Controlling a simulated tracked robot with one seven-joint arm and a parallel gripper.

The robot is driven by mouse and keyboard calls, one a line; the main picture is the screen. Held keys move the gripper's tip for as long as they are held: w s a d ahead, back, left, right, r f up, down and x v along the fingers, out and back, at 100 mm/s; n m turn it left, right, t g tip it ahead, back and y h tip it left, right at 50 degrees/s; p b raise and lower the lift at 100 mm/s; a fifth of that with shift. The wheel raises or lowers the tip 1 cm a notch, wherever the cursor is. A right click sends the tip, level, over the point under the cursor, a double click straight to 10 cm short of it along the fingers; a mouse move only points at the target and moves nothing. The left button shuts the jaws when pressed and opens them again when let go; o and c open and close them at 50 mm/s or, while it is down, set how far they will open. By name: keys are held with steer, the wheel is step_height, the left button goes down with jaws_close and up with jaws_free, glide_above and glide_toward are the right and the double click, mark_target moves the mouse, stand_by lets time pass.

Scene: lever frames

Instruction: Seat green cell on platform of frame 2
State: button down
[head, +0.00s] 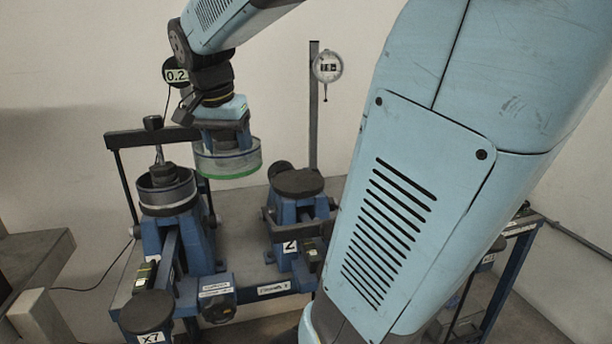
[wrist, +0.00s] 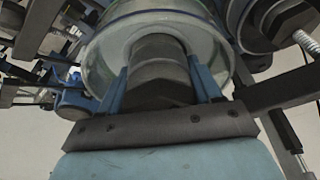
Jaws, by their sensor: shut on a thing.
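The green cell (head: 235,163) is a clear, wide cylinder with a green band around its lower edge. My gripper (head: 222,137) is shut on it from above and holds it in the air. In the wrist view, the two blue fingers of my gripper (wrist: 160,85) are closed around the dark stem on top of the cell (wrist: 102,55). Frame 2 (head: 284,228) is a blue stand with a "2" label. Its round dark platform (head: 297,182) is bare and lies right of and below the cell. The cell's underside is hidden.
Left of the held cell, another blue frame (head: 180,243) carries a round grey cell (head: 167,192) under a black crossbar (head: 150,136). A dial gauge (head: 328,66) hangs on a post behind frame 2. My own arm covers the right side.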

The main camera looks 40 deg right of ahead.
steer(key=s+d+f+m+g+y, duration=0.1)
steer(key=s+d+f+m+g, duration=0.2)
steer(key=s+d+m, duration=0.65)
steer(key=s+d+f+m+g+y, duration=0.1)
steer(key=s+d+f+m+g, duration=0.2)
steer(key=m, duration=1.2)
steer(key=shift+t, duration=0.5)
steer(key=shift+w+d+r, duration=0.1)
steer(key=shift+w+d, duration=0.95)
steer(key=shift+w, duration=1.1)
steer(key=shift+w+d+r, duration=0.1)
steer(key=shift+w+d, duration=0.9)
steer(key=shift+w, duration=1.2)
steer(key=shift+w+d, duration=1.05)
steer(key=shift+w, duration=1.1)
steer(key=shift+f, duration=1.7)
steer(key=shift+w+f, duration=0.1)
steer(key=shift+f, duration=0.35)
steer(key=shift+c, duration=0.7)
jaws_free()
